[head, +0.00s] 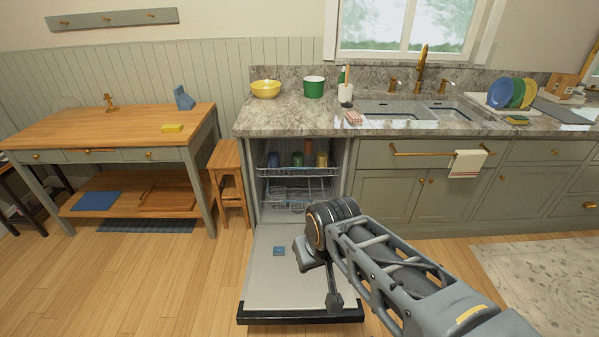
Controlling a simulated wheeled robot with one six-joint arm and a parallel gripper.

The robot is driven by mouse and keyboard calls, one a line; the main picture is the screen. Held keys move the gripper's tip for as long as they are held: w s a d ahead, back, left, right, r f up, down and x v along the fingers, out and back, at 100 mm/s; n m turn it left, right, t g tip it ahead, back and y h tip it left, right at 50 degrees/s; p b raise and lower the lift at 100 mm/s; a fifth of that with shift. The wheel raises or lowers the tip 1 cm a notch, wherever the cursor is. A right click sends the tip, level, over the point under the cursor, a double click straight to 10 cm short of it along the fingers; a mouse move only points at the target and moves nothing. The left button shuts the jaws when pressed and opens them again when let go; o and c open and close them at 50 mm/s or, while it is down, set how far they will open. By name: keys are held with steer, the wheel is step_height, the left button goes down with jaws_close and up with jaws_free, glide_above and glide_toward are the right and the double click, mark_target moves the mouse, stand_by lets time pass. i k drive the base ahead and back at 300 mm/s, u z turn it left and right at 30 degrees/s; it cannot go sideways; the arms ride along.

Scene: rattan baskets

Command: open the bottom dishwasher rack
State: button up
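The dishwasher stands under the counter with its door (262,270) folded down flat, low over the floor. The bottom rack (288,194) is a wire rack inside the cavity, behind the door's hinge edge; it looks pushed in. It looks mostly empty, though its contents are too small to tell. The upper rack (297,171) sits inside above it and holds several cups. My gripper (320,280) is over the right part of the open door, in front of and below the bottom rack and apart from it. My wrist hides much of it, so its opening is unclear.
A wooden stool (229,184) and a wooden table (110,136) stand left of the dishwasher. Closed cabinets (385,192) are on the right. The floor left of the door is clear.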

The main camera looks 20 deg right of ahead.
mark_target(321, 186)
steer(key=u, duration=1.7)
steer(key=i, duration=3.55)
steer(key=z, duration=3.3)
steer(key=i, duration=1.1)
